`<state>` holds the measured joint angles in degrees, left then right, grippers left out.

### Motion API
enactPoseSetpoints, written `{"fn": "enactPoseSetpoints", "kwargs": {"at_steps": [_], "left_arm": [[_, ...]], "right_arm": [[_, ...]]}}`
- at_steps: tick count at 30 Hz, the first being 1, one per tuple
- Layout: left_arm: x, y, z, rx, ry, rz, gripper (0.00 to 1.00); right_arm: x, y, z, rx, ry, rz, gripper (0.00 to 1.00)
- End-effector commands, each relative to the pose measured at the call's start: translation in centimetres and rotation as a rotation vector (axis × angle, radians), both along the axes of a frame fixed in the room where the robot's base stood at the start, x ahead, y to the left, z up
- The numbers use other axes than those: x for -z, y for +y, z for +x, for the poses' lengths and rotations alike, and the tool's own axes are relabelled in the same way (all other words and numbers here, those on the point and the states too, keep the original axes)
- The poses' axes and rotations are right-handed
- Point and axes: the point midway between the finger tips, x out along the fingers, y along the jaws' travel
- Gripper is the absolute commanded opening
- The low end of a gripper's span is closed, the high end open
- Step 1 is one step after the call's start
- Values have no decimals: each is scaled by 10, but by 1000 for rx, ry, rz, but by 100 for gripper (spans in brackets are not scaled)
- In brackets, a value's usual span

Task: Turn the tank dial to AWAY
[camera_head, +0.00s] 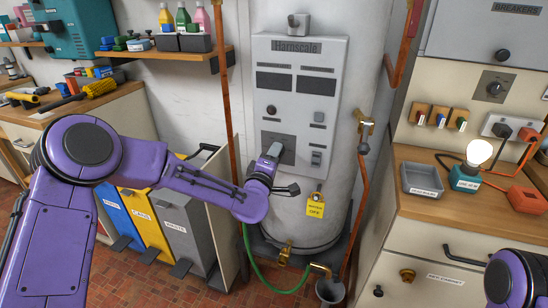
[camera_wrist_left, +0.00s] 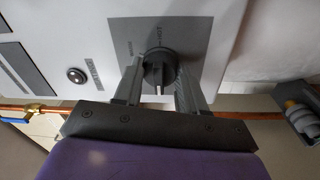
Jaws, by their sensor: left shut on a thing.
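The tank (camera_head: 335,215) is a tall white cylinder with a light grey panel marked Harnscale (camera_head: 297,47). Its dial is a dark round knob on a dark grey square plate, low on the panel. My left gripper (camera_head: 272,152) is at this plate and hides most of the knob in the head view. In the left wrist view the dial (camera_wrist_left: 157,66) sits between the two grey fingers of the left gripper (camera_wrist_left: 159,78), which is shut on it. Small lettering shows beside the knob, but the full pointer setting is unclear. My right gripper is out of view.
A rocker switch (camera_head: 316,158) is right of the dial plate, with a yellow tag (camera_head: 315,206) below. Copper pipes (camera_head: 362,190) run on the right. Bins (camera_head: 150,225) stand at lower left; a wooden counter (camera_head: 430,205) with a lit bulb (camera_head: 479,152) is right.

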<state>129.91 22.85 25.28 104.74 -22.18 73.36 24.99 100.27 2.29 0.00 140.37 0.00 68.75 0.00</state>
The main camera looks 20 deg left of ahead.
Motion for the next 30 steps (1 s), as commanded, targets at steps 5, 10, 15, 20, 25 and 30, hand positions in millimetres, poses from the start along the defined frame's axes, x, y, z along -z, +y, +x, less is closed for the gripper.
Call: {"fn": "enactPoseSetpoints", "kwargs": {"at_steps": [5,10,15,20,25,30], "left_arm": [[1,0,0,0,1,-2,10],[1,0,0,0,1,-1,60],[0,0,0,0,1,0,66],[1,0,-2,0,1,0,66],[4,0,-29,2,1,-1,66],[6,0,-71,2,1,-1,66]], "right_arm": [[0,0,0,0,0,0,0],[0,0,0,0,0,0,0],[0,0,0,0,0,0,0],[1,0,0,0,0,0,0],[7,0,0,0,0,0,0],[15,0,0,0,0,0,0]]}}
